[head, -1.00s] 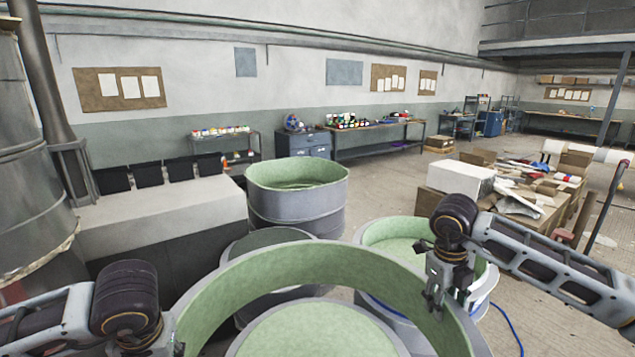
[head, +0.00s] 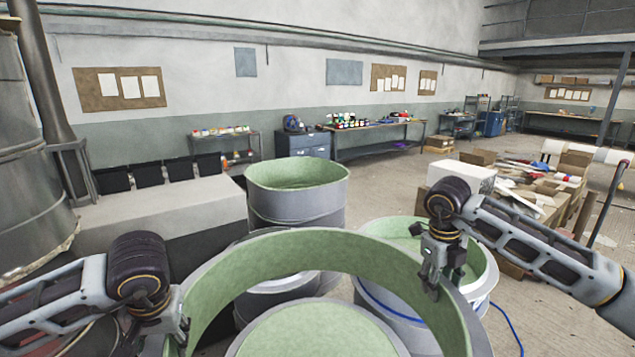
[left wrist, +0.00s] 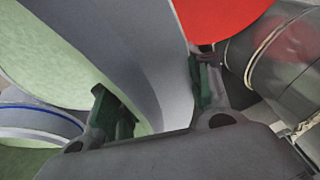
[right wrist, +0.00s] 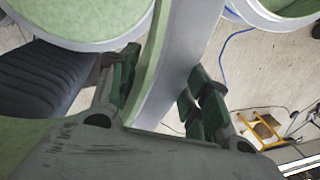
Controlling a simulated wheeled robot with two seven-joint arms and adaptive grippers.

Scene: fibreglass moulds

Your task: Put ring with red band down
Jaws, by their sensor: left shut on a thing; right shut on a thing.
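The large ring (head: 330,245), pale green inside and grey outside, is held level in front of me by both grippers. My left gripper (head: 176,332) is shut on its left wall; in the left wrist view the wall (left wrist: 150,60) passes between the fingers. A red patch (left wrist: 215,15) beside that wall shows there; I cannot tell for certain that it is the ring's band. My right gripper (head: 432,285) is shut on its right wall, seen between the fingers in the right wrist view (right wrist: 180,60). The ring's near side is out of the head view.
A green-topped round mould (head: 315,335) shows through the ring's opening. A tall grey mould (head: 297,205) stands beyond, and a mould with a blue band (head: 400,305) stands at the right. Boxes and clutter (head: 540,190) lie further right. Open floor (head: 560,310) is at the lower right.

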